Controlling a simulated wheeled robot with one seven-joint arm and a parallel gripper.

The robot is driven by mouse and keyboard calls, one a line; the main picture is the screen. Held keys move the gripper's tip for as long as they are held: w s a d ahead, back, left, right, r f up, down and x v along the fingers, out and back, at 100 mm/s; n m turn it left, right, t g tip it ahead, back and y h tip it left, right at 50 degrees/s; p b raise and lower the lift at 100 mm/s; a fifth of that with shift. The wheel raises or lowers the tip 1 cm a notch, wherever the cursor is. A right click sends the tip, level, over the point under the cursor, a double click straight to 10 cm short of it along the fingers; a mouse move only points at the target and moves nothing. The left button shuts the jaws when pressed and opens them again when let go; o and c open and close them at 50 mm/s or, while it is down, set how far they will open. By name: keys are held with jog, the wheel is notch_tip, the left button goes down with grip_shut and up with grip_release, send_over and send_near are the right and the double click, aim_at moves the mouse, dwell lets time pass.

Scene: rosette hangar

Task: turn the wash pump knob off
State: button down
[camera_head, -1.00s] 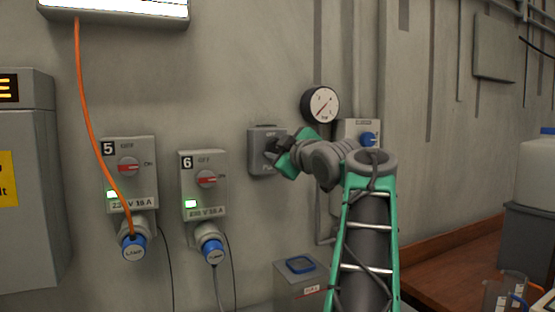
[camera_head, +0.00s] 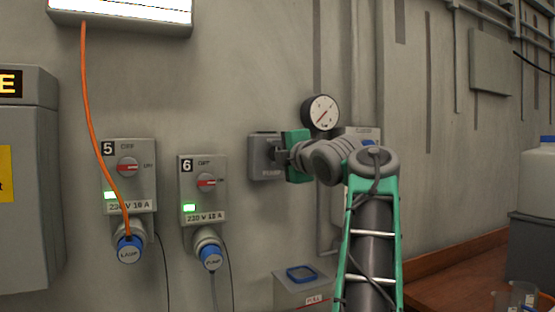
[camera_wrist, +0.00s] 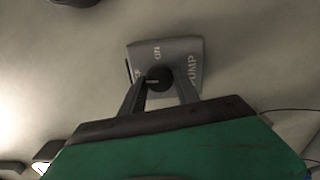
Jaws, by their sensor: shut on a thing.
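The wash pump switch is a grey box (camera_head: 261,168) on the wall, right of socket 6. In the wrist view its plate (camera_wrist: 192,50) shows "ON" and "PUMP", with another word partly covered at its left. The round black knob (camera_wrist: 159,73) sits between my fingers. My gripper (camera_head: 281,157) is shut on the knob, and its fingers (camera_wrist: 160,85) stand on either side of it. A short light mark shows on the knob, but I cannot tell its setting surely. In the head view my gripper hides the knob.
A round gauge (camera_head: 320,112) is on the wall just above my wrist. Sockets 5 (camera_head: 142,185) and 6 (camera_head: 210,170), with red-handled switches and blue plugs, are to the left. An orange cable (camera_head: 88,100) hangs there. A grey box (camera_head: 303,291) stands below.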

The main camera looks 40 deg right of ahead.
jog(key=shift+n, duration=0.6)
jog(key=c, duration=0.9)
grip_release()
jog(key=b+v, duration=0.1)
jog(key=v, duration=0.6)
jog(key=shift+s, duration=0.4)
jog(key=shift+a, duration=0.15)
